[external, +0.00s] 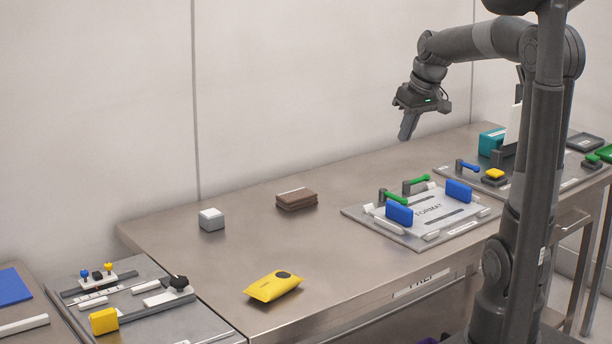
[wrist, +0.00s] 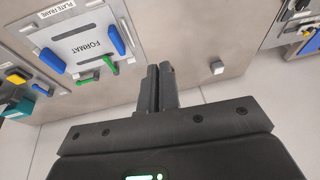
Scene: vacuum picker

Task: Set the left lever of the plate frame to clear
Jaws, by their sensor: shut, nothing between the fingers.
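The plate frame (external: 362,218) lies on the steel table, with a pale FORMAT plate (external: 447,206) between two blue blocks. Its left green lever (external: 393,197) stands by the left blue block (external: 399,212); a second green lever (external: 416,182) is farther right. In the wrist view the left lever (wrist: 110,65) and the other lever (wrist: 88,81) show at the frame's edge. Any position marks are too small to read. My gripper (external: 406,137) is shut and empty, above and behind the frame. In the wrist view my fingers (wrist: 160,72) appear beside the left lever, apart from it.
A grey-white cube (external: 211,219), brown blocks (external: 297,199) and a yellow pouch (external: 274,285) stand left of the frame. Free table lies between the brown blocks and frame.

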